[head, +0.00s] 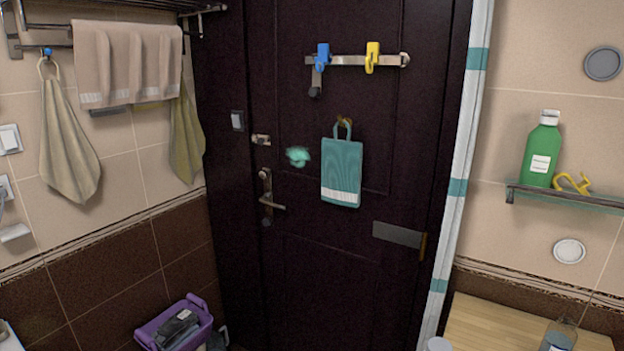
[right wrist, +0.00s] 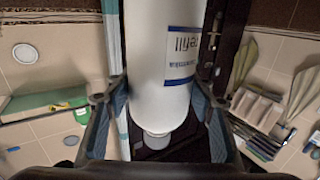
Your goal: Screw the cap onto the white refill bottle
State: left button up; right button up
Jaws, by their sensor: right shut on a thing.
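The white refill bottle (right wrist: 162,60) fills the middle of the right wrist view, with a blue-bordered label that reads upside down in that picture. My right gripper (right wrist: 157,95) has one finger on each side of the bottle and is shut on it. A narrower white end (right wrist: 157,142) shows at the bottle's lower end in this picture; I cannot tell whether it is a cap or a bare neck. I cannot make out a separate cap. My left gripper is not in view.
A wooden cabinet top (head: 490,325) with a clear bottle (head: 558,338) is at the lower right. A glass shelf (head: 590,200) above holds a green bottle (head: 541,150) and a yellow clip (head: 572,184). A purple caddy (head: 175,325) stands near the dark door (head: 330,260).

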jog(key=shift+a, duration=0.1)
dwell(0.3)
jog(key=s+a+f+n+g+y, duration=0.2)
jog(key=a+n+g+y, duration=0.2)
jog(key=a+n+y, duration=0.4)
jog(key=a+y, duration=0.3)
jog(key=a, duration=0.2)
jog(key=shift+a+y, duration=0.3)
jog(key=shift+a, duration=0.1)
